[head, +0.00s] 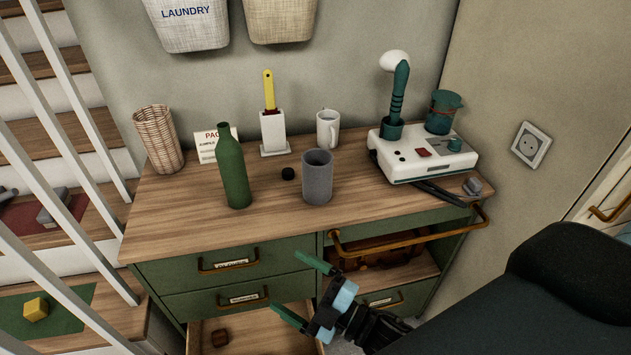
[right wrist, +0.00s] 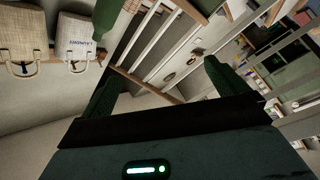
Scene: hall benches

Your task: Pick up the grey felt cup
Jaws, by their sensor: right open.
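The grey felt cup (head: 317,177) stands upright on the wooden top of the green dresser (head: 160,231), near its middle, in the head view. It looks empty from above. My right gripper (head: 293,287) is open and empty, in front of the drawers and below the cup, apart from it. Its two green fingers point to the left. In the right wrist view the open fingers (right wrist: 158,82) frame white railings and a wall, and I cannot make out the cup there. My left gripper is not in view.
A green bottle (head: 233,172) stands just left of the cup, with a small black object (head: 288,173) between them. A white mug (head: 328,128) is behind. A white appliance (head: 421,154) is to the right. A lower drawer (head: 262,331) is pulled out below; a brass handle (head: 410,240) sticks out.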

